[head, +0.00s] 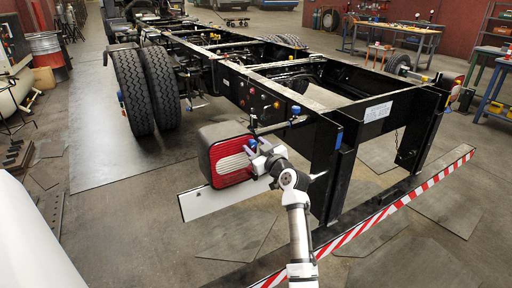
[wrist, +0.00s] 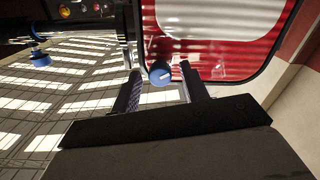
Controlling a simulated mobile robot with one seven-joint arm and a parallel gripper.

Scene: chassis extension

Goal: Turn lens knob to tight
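The lens knob (wrist: 160,73) is a small blue round knob with a short pale mark on its face. It sits at the edge of the red and white ribbed lamp lens (wrist: 225,50). In the head view the lamp (head: 228,158) hangs at the rear left corner of the chassis. My gripper (wrist: 160,77) is open, with one finger on each side of the knob near the fingertips. A gap shows on both sides; contact is not visible. In the head view my gripper (head: 262,158) is at the lamp's right edge and partly hides the knob area.
Another blue knob (wrist: 40,60) is at the left of the wrist view. The black chassis frame (head: 325,170) stands just right of my arm. A red and white striped bar (head: 380,212) crosses low at the rear. Open floor (head: 130,225) lies left of the lamp.

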